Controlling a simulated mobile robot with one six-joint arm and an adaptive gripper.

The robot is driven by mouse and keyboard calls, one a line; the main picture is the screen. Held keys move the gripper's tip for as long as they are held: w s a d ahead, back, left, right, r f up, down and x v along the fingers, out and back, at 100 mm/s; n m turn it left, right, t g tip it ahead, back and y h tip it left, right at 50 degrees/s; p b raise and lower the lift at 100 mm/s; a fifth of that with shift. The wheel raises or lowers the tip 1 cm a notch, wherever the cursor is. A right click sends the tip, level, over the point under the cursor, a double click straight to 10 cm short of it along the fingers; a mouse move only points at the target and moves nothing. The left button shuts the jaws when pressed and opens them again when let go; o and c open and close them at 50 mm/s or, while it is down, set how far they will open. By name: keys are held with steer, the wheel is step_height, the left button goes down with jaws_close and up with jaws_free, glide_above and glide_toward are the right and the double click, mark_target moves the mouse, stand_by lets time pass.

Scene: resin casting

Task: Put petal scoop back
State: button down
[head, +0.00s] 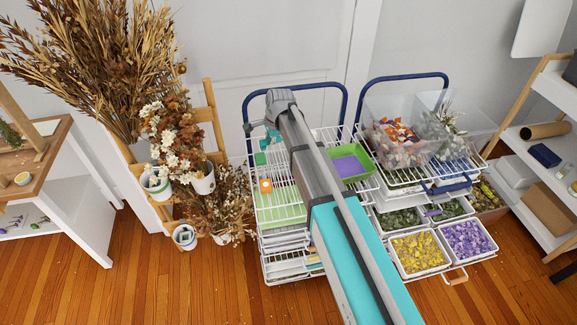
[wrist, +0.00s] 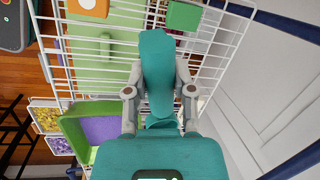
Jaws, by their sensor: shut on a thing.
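My gripper (wrist: 158,82) is shut on a teal scoop-like thing (wrist: 157,48). I take it for the petal scoop, though its full shape is hard to tell. In the head view my gripper (head: 271,138) is small and partly hidden by my arm, above the back left of the left white wire rack (head: 292,190). The held thing is over the rack's wires in the wrist view; I cannot tell whether it touches them. Bins of yellow petals (head: 418,252) and purple petals (head: 467,238) stand low on the right cart.
A green tray with a purple inside (head: 350,166), an orange block (head: 265,186) and a green block (head: 260,158) are on the left rack. Clear boxes (head: 402,115) fill the right cart's top. Blue handle bars (head: 400,76) rise behind. Dried flowers (head: 90,60) stand left.

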steer(key=d+f, duration=0.1)
steer(key=d+n+b, duration=0.1)
steer(key=shift+w+d+f+h, duration=0.3)
steer(key=shift+w+f, duration=0.05)
steer(key=shift+f, duration=0.05)
steer(key=shift+w+d, duration=0.1)
steer(key=shift+d, duration=0.15)
steer(key=shift+t+h, duration=0.3)
steer(key=shift+h, duration=0.1)
steer(key=shift+f, duration=0.1)
steer(key=b, duration=0.6)
glide_above(279, 168)
steer(key=f, duration=0.6)
steer(key=shift+d, duration=0.2)
steer(key=shift+f+b, duration=1.9)
steer(key=shift+b, duration=0.1)
steer(key=shift+f, duration=0.1)
